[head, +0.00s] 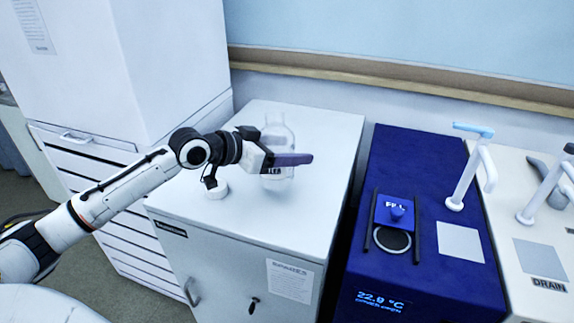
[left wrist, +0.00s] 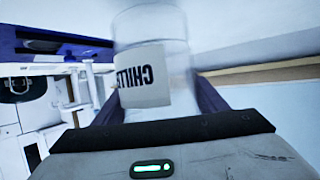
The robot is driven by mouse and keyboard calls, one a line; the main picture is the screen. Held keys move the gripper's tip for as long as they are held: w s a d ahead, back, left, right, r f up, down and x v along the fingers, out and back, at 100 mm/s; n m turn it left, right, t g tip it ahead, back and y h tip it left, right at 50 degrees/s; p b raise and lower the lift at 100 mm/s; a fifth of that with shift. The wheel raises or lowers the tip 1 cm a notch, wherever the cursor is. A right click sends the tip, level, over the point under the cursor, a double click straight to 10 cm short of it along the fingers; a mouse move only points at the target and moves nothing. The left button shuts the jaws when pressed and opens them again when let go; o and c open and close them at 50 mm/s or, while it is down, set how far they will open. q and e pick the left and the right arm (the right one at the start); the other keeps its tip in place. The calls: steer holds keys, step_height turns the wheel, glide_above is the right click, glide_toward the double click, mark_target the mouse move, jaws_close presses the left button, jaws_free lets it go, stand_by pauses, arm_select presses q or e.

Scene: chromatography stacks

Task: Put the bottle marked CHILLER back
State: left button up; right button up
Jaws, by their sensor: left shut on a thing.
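A clear bottle (head: 278,133) is in my left gripper (head: 290,160), over the top of the white cabinet (head: 325,135) in the head view. In the left wrist view the bottle (left wrist: 152,35) shows between the two dark fingers, and its white label (left wrist: 143,78) reads CHILLER, upside down. The gripper is shut on the bottle's body and the bottle looks upright. Whether its base touches the cabinet top, I cannot tell. My right gripper is in neither view.
A blue chiller unit (head: 440,285) with a FILL port (head: 397,212) and a 22.9 °C display stands to the right. Beyond it is a white DRAIN unit (head: 548,262) with taps.

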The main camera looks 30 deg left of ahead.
arm_select(q)
steer(key=shift+f, duration=1.75)
steer(key=shift+f, duration=0.15)
steer(key=o, duration=1.7)
steer(key=shift+f, duration=0.1)
